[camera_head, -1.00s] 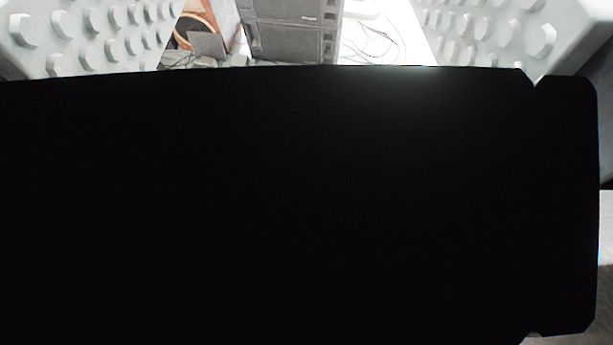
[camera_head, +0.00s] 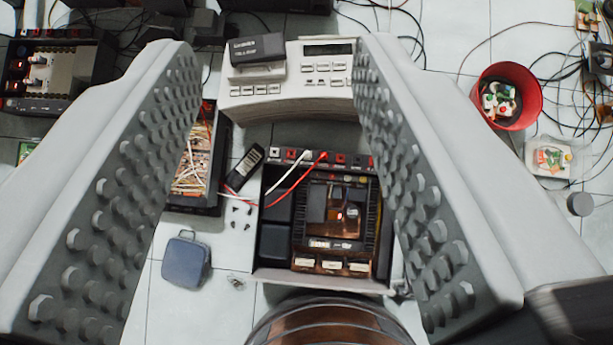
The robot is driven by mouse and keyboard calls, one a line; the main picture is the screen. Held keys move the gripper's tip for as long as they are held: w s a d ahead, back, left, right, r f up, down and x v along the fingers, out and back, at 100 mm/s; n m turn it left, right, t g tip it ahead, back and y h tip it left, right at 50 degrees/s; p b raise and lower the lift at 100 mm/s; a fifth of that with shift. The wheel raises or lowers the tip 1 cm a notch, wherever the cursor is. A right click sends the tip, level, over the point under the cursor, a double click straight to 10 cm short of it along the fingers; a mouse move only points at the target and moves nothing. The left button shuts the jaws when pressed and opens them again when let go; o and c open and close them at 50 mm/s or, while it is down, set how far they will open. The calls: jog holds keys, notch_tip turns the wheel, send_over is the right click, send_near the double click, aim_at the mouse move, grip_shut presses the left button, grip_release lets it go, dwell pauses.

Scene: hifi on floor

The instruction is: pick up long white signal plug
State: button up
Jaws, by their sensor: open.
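My gripper (camera_head: 277,55) is open, with a wide studded finger at each side of the view and nothing held between them. Below, between the fingers, an opened hifi unit (camera_head: 325,283) lies on the floor. A long thin white plug (camera_head: 288,180) slants from the row of sockets (camera_head: 341,158) at the unit's far edge down to the left. A red plug or lead (camera_head: 303,177) runs close beside it, and their lower-left ends nearly meet. The gripper appears well above both and does not touch them. I cannot tell how deep the white plug sits.
A pale device with a display (camera_head: 330,50) stands behind the unit, a dark box (camera_head: 258,48) on it. A black handset (camera_head: 244,167) and a blue-grey case (camera_head: 186,262) lie left. A red bowl (camera_head: 530,92) and loose cables lie right. A brown rounded object (camera_head: 325,325) is at the bottom.

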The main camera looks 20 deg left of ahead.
jog(key=w+f+g, duration=0.3)
jog(key=w+f, duration=0.4)
jog(key=f, duration=0.6)
jog(key=m+g, duration=0.1)
jog(key=g, duration=0.6)
send_over(307, 153)
notch_tip(307, 153, down, 42)
jog(key=r, duration=0.1)
notch_tip(307, 153, down, 12)
jog(key=shift+w+d+f, duration=0.1)
jog(key=shift+w+d, duration=0.05)
jog(key=shift+s+f, duration=0.15)
jog(key=shift+f, duration=0.9)
jog(key=shift+s+f, duration=0.1)
jog(key=shift+f, duration=1.5)
grip_shut()
